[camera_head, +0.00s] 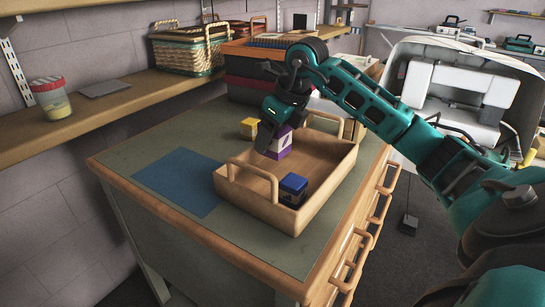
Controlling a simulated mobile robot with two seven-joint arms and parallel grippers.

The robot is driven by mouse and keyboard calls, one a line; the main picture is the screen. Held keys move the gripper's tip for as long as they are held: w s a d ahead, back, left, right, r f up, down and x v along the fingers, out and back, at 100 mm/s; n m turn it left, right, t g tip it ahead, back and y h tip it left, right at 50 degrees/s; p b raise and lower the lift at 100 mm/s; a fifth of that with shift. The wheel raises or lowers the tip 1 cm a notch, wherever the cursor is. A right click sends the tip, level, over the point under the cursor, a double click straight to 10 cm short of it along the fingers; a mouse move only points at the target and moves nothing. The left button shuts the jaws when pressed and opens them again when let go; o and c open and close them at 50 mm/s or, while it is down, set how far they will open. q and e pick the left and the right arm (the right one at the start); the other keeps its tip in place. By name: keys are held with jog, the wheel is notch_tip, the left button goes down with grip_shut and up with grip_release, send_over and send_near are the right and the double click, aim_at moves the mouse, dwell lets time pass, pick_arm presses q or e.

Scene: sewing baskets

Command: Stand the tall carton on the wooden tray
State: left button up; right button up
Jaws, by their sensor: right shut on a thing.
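The tall carton (282,144), purple and white, is upright at the far left part of the wooden tray (262,207). My right gripper (269,140) comes down from above and is shut on the carton, with dark fingers at its left side. The carton's lower end shows against the tray's inside; I cannot tell whether it touches the tray floor. My left gripper is not in view.
A dark blue box (293,188) is in the tray's near corner. A small yellow item (249,128) stands on the bench behind the tray. A blue mat (180,182) lies left of the tray. The tray's right part is bare.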

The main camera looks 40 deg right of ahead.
aim_at(272, 153)
jog(key=shift+f, duration=0.6)
notch_tip(272, 153, down, 3)
jog(key=shift+f+b, duration=0.1)
jog(key=shift+b, duration=0.25)
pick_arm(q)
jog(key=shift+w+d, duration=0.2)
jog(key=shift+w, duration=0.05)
pick_arm(e)
jog(key=shift+f, duration=0.15)
jog(key=o, duration=1.2)
jog(key=shift+c, duration=0.2)
